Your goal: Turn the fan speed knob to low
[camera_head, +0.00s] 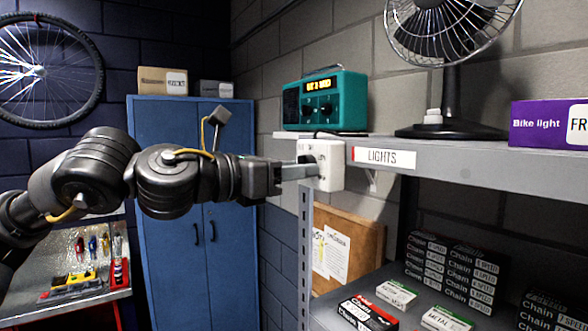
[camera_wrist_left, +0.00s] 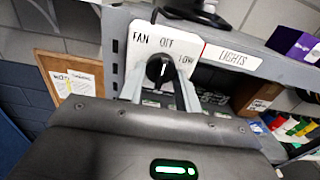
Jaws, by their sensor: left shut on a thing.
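The fan speed control is a white box (camera_head: 328,165) on the front edge of the shelf, left of the LIGHTS label. In the left wrist view, the box's face (camera_wrist_left: 143,48) reads FAN, OFF and LOW around a black knob (camera_wrist_left: 160,67). The knob's white mark points up, roughly at OFF. My left gripper (camera_head: 308,169) reaches the box from the left and is shut on the knob, with its fingers on either side of it. The fan (camera_head: 450,60) stands on the shelf above. My right gripper is in neither view.
A teal radio (camera_head: 325,102) stands behind the box, and a purple bike light box (camera_head: 545,124) sits at the right on the grey shelf (camera_head: 450,153). Chain boxes (camera_head: 450,268) fill the lower shelf. A blue cabinet (camera_head: 160,120) stands behind my left arm.

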